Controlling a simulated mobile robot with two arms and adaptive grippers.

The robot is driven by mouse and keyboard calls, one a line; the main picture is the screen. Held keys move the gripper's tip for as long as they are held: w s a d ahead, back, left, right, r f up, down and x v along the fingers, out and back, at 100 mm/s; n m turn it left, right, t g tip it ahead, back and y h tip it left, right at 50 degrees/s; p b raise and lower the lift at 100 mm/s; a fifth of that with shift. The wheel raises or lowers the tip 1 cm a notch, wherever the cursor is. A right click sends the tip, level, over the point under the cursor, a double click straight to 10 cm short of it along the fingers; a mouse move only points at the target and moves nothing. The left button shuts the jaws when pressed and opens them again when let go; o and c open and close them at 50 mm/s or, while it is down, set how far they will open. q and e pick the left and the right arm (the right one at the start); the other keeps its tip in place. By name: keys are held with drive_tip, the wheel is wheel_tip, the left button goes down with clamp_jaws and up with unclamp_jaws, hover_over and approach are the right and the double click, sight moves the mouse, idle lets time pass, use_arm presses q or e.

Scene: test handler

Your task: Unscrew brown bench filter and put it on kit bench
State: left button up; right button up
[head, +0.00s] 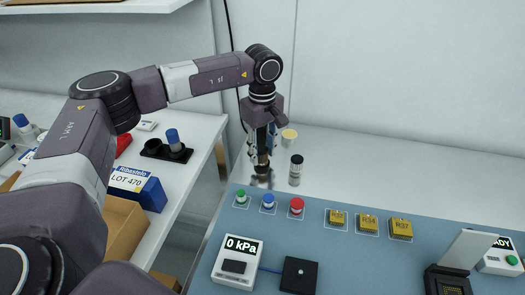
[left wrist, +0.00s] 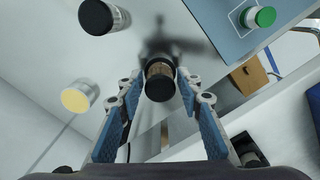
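The brown filter (left wrist: 159,69), a short cylinder with a black cap, is between the fingertips of my left gripper (left wrist: 161,82) in the left wrist view. A narrow gap shows at each side of it, so the fingers look open around it. In the head view my left gripper (head: 262,158) points down over the white bench (head: 345,165), behind the blue panel. The filter is mostly hidden there by the fingers. I cannot tell what its lower end rests on. My right gripper is out of view.
A black-topped cylinder (head: 296,171) and a yellow-topped one (head: 289,138) stand close to my left gripper. The blue panel (head: 320,250) in front carries buttons, yellow blocks and a gauge (head: 238,262). A side table at left holds a blue box (head: 137,188) and a black holder (head: 166,151).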

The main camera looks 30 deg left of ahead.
use_arm(q)
drive_tip(key=m, duration=0.6)
drive_tip(key=shift+m, duration=0.4)
drive_tip(key=m, duration=0.3)
drive_tip(key=shift+b, duration=0.4)
drive_tip(key=m, duration=0.3)
drive_tip(key=shift+a+m, duration=0.1)
drive_tip(key=shift+m, duration=0.3)
drive_tip(key=shift+c, duration=0.5)
drive_tip(key=c, duration=0.7)
drive_tip(key=n, duration=0.5)
drive_tip(key=shift+c, duration=0.2)
drive_tip(key=n, duration=0.6)
drive_tip(key=shift+n+p, duration=0.3)
